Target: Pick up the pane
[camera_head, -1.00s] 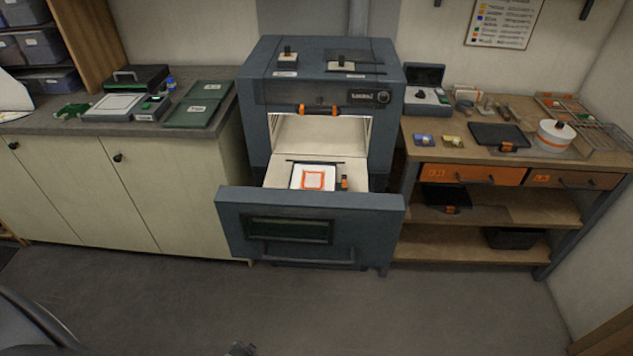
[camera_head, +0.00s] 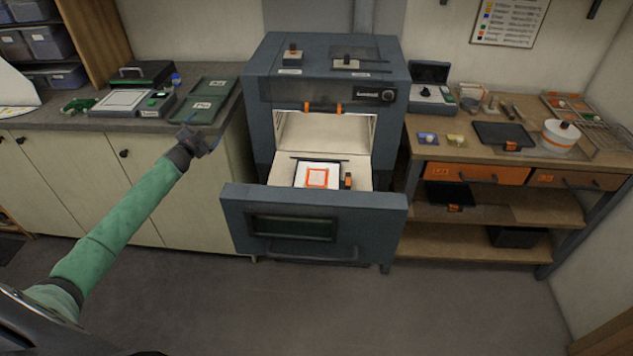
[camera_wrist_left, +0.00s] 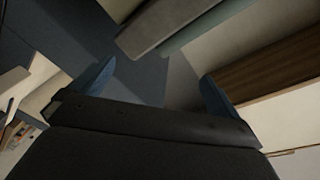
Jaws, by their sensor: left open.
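A white square piece with an orange square outline (camera_head: 317,177), which looks like the pane, lies flat in the open drawer (camera_head: 312,225) of the blue-grey kiln (camera_head: 335,75). My left gripper (camera_head: 204,132) is open and empty, in front of the left counter's right end, to the left of the drawer and apart from the pane. Its two blue fingers are spread in the left wrist view (camera_wrist_left: 156,86), with nothing between them. The pane is not recognisable in that view. My right gripper is not in view.
A small orange and black item (camera_head: 348,181) sits right of the pane. The right workbench (camera_head: 470,152) holds tools and a white round pot (camera_head: 557,137). The floor in front is clear.

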